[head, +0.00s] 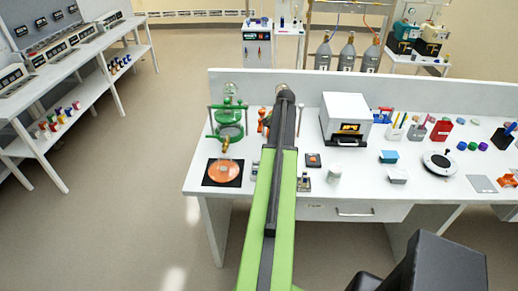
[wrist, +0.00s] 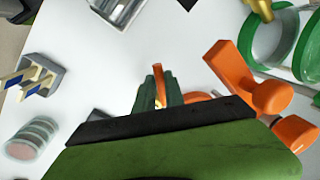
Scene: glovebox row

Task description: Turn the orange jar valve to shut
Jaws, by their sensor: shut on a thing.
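The orange jar shows in the head view as a small orange part (head: 262,121) just left of my arm. In the wrist view its orange frame (wrist: 232,68) stands right of the jaws, and more orange parts lie lower right. My gripper (wrist: 160,88) has its dark green fingers shut on a thin orange piece, which I take as the jar's valve. Most of the valve is hidden by the fingers and my wrist. Its turn position cannot be read. In the head view my arm hides the jaws.
A green-framed glass jar (head: 229,118) stands close by on the left; it also shows in the wrist view (wrist: 268,45). An orange disc on a black mat (head: 222,172), a white box oven (head: 346,119) and a white cup (head: 334,173) share the bench.

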